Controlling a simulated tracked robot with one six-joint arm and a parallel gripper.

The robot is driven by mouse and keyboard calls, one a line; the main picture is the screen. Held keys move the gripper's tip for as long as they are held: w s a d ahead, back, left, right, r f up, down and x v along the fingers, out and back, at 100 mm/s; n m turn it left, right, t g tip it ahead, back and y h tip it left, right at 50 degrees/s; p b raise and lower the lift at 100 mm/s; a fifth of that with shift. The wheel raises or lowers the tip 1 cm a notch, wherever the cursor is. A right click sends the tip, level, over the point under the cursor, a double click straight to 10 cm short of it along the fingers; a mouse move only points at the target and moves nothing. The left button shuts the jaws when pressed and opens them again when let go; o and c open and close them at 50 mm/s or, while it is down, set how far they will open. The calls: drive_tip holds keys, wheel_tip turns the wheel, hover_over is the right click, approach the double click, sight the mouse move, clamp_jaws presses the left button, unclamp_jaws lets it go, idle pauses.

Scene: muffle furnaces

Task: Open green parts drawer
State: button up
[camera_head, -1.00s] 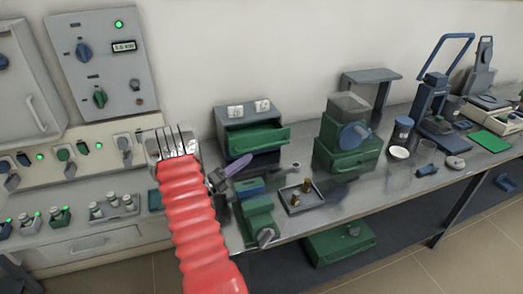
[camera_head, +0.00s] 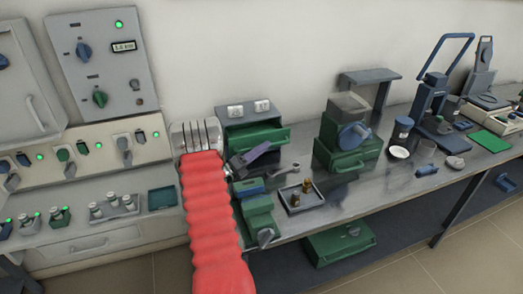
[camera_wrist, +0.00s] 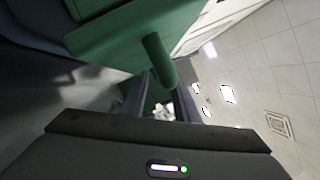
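The green parts drawer (camera_head: 262,138) stands partly pulled out of a small grey cabinet (camera_head: 243,112) on the bench, left of centre in the head view. Its open top shows. In the wrist view, its green front (camera_wrist: 125,35) fills the top left, with a round green handle (camera_wrist: 157,58) sticking out toward me. My gripper (camera_head: 258,153) is just in front of and below the drawer front. In the wrist view, my gripper's two fingers (camera_wrist: 163,95) are spread apart with the handle's end between them. I cannot tell whether they touch it.
A green vise-like block (camera_head: 258,212) and a small tray with brass pieces (camera_head: 305,208) lie on the bench below my gripper. A green box with a mill (camera_head: 345,155) stands to the right. Furnace control panels (camera_head: 100,60) are on the left.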

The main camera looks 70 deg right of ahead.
clamp_jaws()
idle(0.5)
